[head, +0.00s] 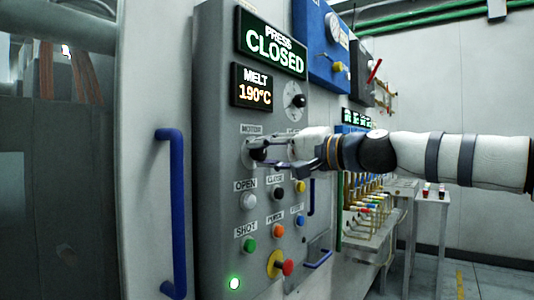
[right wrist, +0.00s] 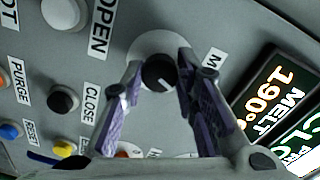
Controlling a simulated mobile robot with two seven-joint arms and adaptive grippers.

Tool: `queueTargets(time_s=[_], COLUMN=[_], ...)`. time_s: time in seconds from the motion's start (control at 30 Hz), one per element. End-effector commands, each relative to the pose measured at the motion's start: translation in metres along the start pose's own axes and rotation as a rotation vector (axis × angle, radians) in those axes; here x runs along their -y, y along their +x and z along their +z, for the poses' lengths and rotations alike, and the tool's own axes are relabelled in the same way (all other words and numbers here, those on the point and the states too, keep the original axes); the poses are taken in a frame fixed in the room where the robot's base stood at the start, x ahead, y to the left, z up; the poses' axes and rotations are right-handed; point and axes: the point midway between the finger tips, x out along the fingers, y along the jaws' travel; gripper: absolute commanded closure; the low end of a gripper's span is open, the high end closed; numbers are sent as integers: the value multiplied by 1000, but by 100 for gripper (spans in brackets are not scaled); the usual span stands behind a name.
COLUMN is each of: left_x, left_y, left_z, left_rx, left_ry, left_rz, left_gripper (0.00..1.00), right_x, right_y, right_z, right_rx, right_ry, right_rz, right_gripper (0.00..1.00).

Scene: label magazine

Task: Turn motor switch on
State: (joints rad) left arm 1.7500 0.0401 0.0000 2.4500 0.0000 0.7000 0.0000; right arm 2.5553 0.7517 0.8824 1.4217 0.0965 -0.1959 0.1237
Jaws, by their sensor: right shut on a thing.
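The motor switch is a black rotary knob on a pale round base, under the MOTOR label on the grey control panel (head: 215,200). In the head view its base (head: 248,152) shows just left of my fingers, and the knob is partly hidden. In the right wrist view the black knob (right wrist: 159,73) sits between my two purple-padded fingers, with a pale mark on its face. My right gripper (head: 262,154) comes in from the right and is shut on the knob; its fingertips (right wrist: 160,62) lie on either side of it. My left gripper is not in view.
Below are the OPEN button (head: 247,200), the black CLOSE button (head: 278,194) and a red emergency knob (head: 287,267). Another rotary switch (head: 297,101) sits above right. Displays read PRESS CLOSED (head: 272,42) and MELT 190°C (head: 252,88). A blue door handle (head: 177,215) stands left.

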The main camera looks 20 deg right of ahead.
Motion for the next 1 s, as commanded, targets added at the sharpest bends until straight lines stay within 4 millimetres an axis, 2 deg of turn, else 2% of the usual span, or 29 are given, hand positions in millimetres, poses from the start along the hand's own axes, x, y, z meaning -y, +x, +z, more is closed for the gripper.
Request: queueTargets(time_s=[0.4, 0.97, 1.0], left_x=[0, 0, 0], left_y=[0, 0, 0], left_z=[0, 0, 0], left_rx=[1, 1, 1], left_ry=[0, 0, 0], left_rz=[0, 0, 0], left_gripper=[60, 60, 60], right_x=[0, 0, 0], right_y=[1, 1, 1], right_z=[1, 2, 2], right_rx=[8, 10, 10], right_ry=[168, 192, 192], right_rz=[2, 2, 2], right_gripper=[100, 100, 64])
